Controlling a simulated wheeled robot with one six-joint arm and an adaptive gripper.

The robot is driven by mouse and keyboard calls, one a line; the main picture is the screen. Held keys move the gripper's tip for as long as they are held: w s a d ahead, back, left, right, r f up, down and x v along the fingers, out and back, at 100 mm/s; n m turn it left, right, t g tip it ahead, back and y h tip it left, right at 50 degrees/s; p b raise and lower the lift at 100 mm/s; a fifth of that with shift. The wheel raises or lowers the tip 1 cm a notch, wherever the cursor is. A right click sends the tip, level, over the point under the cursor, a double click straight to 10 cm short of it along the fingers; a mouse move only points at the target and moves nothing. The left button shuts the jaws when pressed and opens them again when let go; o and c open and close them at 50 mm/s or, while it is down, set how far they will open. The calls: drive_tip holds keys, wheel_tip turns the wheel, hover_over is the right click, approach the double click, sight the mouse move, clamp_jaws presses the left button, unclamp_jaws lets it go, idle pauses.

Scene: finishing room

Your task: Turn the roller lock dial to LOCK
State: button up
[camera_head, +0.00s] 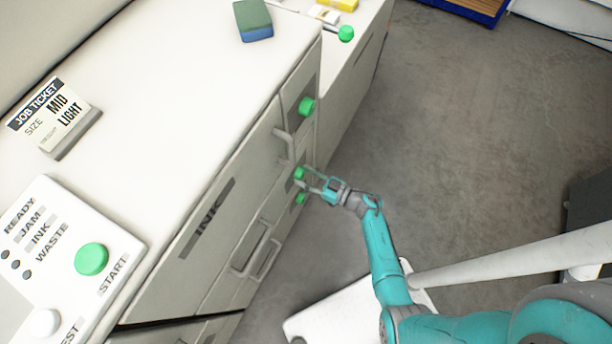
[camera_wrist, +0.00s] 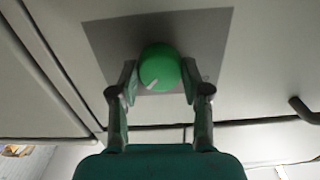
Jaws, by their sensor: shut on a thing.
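A round green dial (camera_wrist: 159,67) with a short white pointer mark sits on a dark grey square plate (camera_wrist: 205,40). In the wrist view its mark points down and left. My gripper (camera_wrist: 159,82) has one finger on each side of the dial and is shut on it. In the head view my gripper (camera_head: 305,179) reaches the cabinet front from the right, at a green knob (camera_head: 299,173). Another green knob (camera_head: 300,198) shows just below it. No LOCK lettering can be read in either view.
A third green knob (camera_head: 306,105) is higher on the cabinet front, and a fourth (camera_head: 346,33) is farther back. A grey handle (camera_head: 285,145) juts out near my gripper. A START panel (camera_head: 60,255) lies on the cabinet top.

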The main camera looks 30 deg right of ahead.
drive_tip(key=shift+m, duration=0.6)
drive_tip(key=o, duration=1.2)
drive_tip(key=shift+c, duration=0.2)
drive_tip(key=shift+d, duration=0.1)
drive_tip(key=v, duration=1.1)
drive_tip(key=shift+s+d, duration=0.15)
drive_tip(key=shift+s, duration=0.25)
